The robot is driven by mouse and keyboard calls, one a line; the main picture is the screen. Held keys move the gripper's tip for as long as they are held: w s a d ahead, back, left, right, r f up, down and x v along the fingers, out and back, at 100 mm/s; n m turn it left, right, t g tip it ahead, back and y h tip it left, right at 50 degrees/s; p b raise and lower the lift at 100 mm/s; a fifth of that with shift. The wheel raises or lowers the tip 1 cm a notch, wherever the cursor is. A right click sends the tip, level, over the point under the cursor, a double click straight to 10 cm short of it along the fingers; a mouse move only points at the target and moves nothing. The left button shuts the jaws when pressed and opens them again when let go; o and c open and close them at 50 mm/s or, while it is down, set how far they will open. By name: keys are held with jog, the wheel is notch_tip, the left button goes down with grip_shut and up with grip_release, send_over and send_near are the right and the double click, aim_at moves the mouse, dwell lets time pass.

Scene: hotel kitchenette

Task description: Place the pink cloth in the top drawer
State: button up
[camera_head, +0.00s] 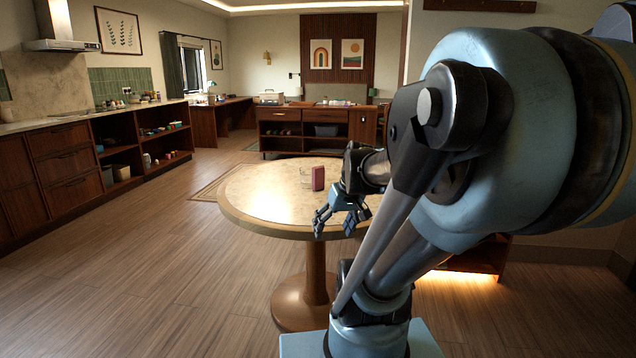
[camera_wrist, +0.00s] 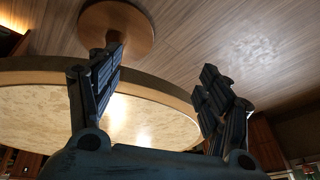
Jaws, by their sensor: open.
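My gripper (camera_head: 338,222) hangs open and empty at the near edge of the round table in the head view. Its two spread fingers also show in the wrist view (camera_wrist: 163,78), with nothing between them. A small upright pinkish-red item (camera_head: 318,178) stands on the table, beyond my gripper; I cannot tell whether it is the pink cloth. Wooden drawers are stacked in the left cabinet, with a top drawer (camera_head: 58,138) that looks shut. The wooden unit at the back also has drawer fronts (camera_head: 278,115). I cannot tell which drawer is meant.
The round table (camera_head: 255,195) has a pale top and one central leg. A clear glass (camera_head: 305,177) stands beside the pinkish-red item. Open shelves (camera_head: 160,140) with small goods line the left wall. The wooden floor (camera_head: 150,250) left of the table is clear.

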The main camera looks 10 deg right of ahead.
jog(key=w+r+n+t+y, duration=0.15)
jog(key=w+r, duration=0.25)
jog(key=w, duration=0.5)
jog(key=n+t+y, duration=0.2)
jog(key=t, duration=0.4)
send_near(320, 171)
jog(key=shift+g, duration=0.25)
jog(key=x, duration=0.4)
jog(key=shift+w+d, duration=0.15)
jog(key=shift+w, duration=0.15)
jog(key=shift+x, duration=2.65)
jog(key=c, duration=1.2)
jog(key=shift+r, duration=0.1)
